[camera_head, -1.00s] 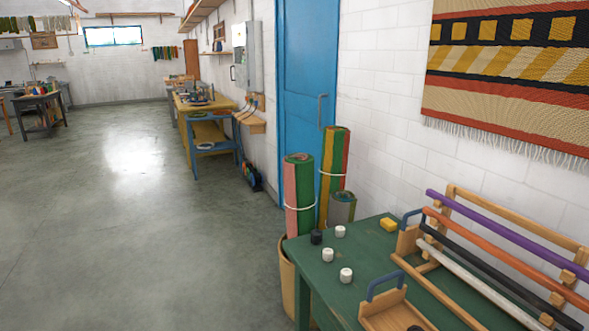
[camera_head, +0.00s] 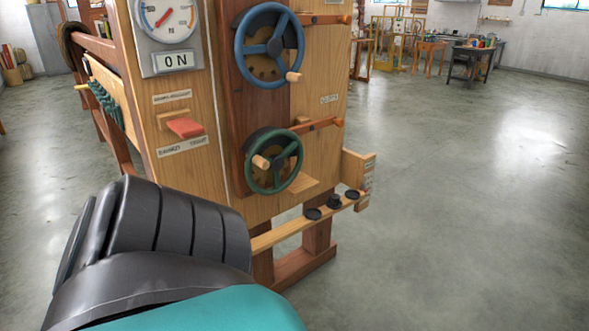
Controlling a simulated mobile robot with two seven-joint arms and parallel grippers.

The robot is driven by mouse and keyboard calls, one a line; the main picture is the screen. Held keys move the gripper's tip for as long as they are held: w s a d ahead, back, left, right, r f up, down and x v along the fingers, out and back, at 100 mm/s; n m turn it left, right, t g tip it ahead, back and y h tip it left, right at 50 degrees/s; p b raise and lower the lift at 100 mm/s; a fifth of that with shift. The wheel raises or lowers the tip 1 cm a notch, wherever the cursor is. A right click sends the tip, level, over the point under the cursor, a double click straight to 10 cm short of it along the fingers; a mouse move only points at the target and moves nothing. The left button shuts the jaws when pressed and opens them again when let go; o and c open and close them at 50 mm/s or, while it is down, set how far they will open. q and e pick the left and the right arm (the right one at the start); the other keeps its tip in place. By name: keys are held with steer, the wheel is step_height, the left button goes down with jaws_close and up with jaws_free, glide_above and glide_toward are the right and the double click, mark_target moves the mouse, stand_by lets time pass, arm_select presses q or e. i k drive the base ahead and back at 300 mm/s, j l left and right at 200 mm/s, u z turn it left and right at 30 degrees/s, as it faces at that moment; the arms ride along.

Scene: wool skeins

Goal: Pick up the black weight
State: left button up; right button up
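A dark ribbed part of my arm with a teal section fills the lower left. Neither gripper's fingers are in view.
The wooden machine (camera_head: 228,100) carries a dial (camera_head: 167,20), a red lever (camera_head: 185,128), a blue handwheel (camera_head: 270,45) and a green handwheel (camera_head: 273,160). Open concrete floor (camera_head: 460,220) lies to the right. A dark table (camera_head: 472,55) stands far back.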

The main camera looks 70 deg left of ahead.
mark_target(334, 198)
steer(key=u, duration=2)
steer(key=i+l+u, duration=0.25)
steer(key=u, duration=0.2)
steer(key=i+l+u, duration=0.25)
steer(key=u, duration=0.25)
steer(key=i+l+u, duration=0.15)
steer(key=l, duration=0.15)
steer(key=l+u, duration=0.1)
steer(key=l, duration=0.25)
steer(key=i+l+u, duration=0.15)
steer(key=l, duration=0.2)
steer(key=i+l+u, duration=0.1)
steer(key=l, duration=0.5)
steer(key=i+l, duration=0.15)
steer(key=l, duration=0.45)
steer(key=i+l+u, duration=0.15)
steer(key=l, duration=0.45)
